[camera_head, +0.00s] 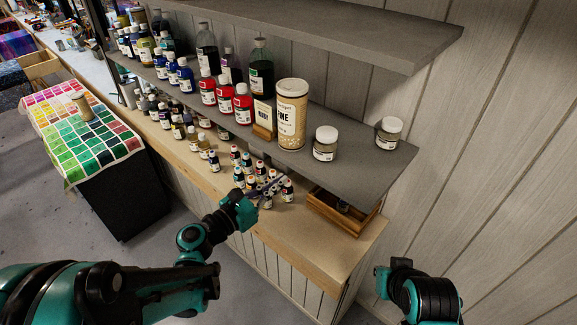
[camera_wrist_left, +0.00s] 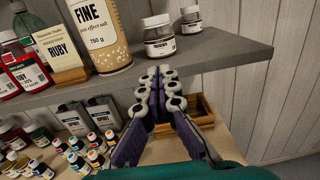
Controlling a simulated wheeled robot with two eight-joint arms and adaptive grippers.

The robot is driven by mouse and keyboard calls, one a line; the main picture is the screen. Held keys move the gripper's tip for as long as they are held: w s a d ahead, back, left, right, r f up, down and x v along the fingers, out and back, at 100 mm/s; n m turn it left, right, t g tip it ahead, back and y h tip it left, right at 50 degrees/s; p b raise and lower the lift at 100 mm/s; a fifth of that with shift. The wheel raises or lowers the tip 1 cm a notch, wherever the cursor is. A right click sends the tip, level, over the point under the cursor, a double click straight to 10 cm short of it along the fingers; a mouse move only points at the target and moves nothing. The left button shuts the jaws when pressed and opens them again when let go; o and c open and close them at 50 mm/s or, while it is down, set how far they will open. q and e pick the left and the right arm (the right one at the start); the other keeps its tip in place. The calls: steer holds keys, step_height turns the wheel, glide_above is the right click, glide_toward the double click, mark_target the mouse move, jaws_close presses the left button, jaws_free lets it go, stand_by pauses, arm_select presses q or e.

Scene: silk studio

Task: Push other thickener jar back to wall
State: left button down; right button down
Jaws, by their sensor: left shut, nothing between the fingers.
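Two small clear jars with white lids stand upright at the right end of the grey shelf (camera_head: 360,165). One jar (camera_head: 325,145) is nearer the front edge, beside the tall salt canister; it also shows in the left wrist view (camera_wrist_left: 159,42). The other jar (camera_head: 388,135) stands farther back, close to the wall (camera_head: 470,140), and also shows in the left wrist view (camera_wrist_left: 191,22). My left gripper (camera_head: 274,182) is shut and empty, in front of and below the shelf edge, apart from both jars. Its purple fingers show in the left wrist view (camera_wrist_left: 160,85).
The tall "FINE" salt canister (camera_head: 292,115) and a "RUBY" card (camera_head: 264,115) stand left of the nearer jar. Several small bottles (camera_head: 262,172) and a wooden box (camera_head: 340,210) sit on the counter below. Another shelf (camera_head: 370,30) overhangs above.

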arm_select(q)
glide_toward(326, 148)
steer(key=w+f, duration=0.1)
steer(key=w, duration=0.1)
steer(key=w+d, duration=0.1)
steer(key=w, duration=0.1)
steer(key=w+d+f, duration=0.1)
steer(key=w, duration=0.1)
steer(key=shift+d+f, duration=0.1)
steer(key=shift+f, duration=0.2)
steer(key=b+x, duration=0.1)
steer(key=x, duration=0.6)
steer(key=shift+w+d+b, duration=0.1)
steer(key=shift+b, duration=0.2)
